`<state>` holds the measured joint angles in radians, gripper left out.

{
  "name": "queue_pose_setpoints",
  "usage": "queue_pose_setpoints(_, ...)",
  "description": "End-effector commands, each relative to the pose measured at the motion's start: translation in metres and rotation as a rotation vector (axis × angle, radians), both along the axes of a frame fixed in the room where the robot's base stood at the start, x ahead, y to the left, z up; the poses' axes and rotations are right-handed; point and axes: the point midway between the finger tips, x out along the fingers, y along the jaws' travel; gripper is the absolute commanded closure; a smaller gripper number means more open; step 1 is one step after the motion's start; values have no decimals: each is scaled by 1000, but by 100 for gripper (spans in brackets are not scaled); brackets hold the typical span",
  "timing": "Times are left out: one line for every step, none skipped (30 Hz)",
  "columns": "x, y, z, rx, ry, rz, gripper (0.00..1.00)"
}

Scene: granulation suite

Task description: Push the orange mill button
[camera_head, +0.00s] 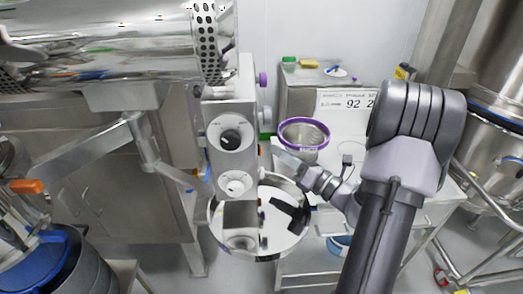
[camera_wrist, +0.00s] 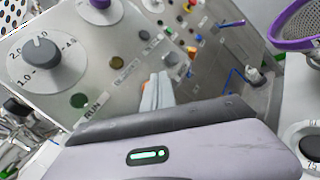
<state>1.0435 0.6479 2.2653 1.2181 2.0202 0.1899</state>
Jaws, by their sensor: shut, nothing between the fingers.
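The mill's grey control housing (camera_head: 232,130) stands in the middle of the head view. A small orange spot, likely the orange mill button (camera_head: 262,149), shows at its right edge. In the wrist view a thin orange sliver (camera_wrist: 143,87) shows along the left edge of my fingers, and the rest is hidden behind them. My gripper (camera_head: 277,153) points left at the housing's right side, with its tips close to the panel. Its fingers are together and empty in the wrist view (camera_wrist: 157,80). I cannot tell whether they touch the button.
The panel carries a large dial (camera_wrist: 40,55), a green button (camera_wrist: 78,100) and a dark olive button (camera_wrist: 117,63). A purple-rimmed sieve (camera_head: 304,134) stands just right of my gripper. A round steel pan (camera_head: 222,222) lies below the housing.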

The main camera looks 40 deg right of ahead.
Motion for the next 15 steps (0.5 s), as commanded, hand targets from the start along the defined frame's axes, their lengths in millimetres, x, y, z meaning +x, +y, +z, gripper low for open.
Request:
queue_pose_setpoints(-3, -5, 0, 0, 0, -3, 100)
queue_pose_setpoints(-4, -8, 0, 0, 0, -3, 100)
queue_pose_setpoints(-7, -11, 0, 0, 0, -2, 100)
queue_pose_setpoints(-8, -14, 0, 0, -1, -3, 100)
queue_pose_setpoints(-10, -16, 0, 0, -1, -3, 100)
queue_pose_setpoints(-12, -20, 0, -1, 0, -2, 100)
queue_pose_setpoints(-14, -22, 0, -1, 0, -2, 100)
queue_pose_setpoints(-15, -25, 0, -1, 0, -2, 100)
queue_pose_setpoints(-17, -28, 0, -1, 0, -2, 100)
queue_pose_setpoints(-18, -30, 0, -1, 0, -2, 100)
queue_pose_setpoints(-20, -32, 0, -1, 0, -2, 100)
queue_pose_setpoints(-21, -34, 0, -1, 0, -2, 100)
queue_pose_setpoints(-22, -36, 0, -1, 0, -2, 100)
queue_pose_setpoints(-22, -36, 0, -1, 0, -1, 100)
queue_pose_setpoints(-23, -37, 0, -1, 0, -1, 100)
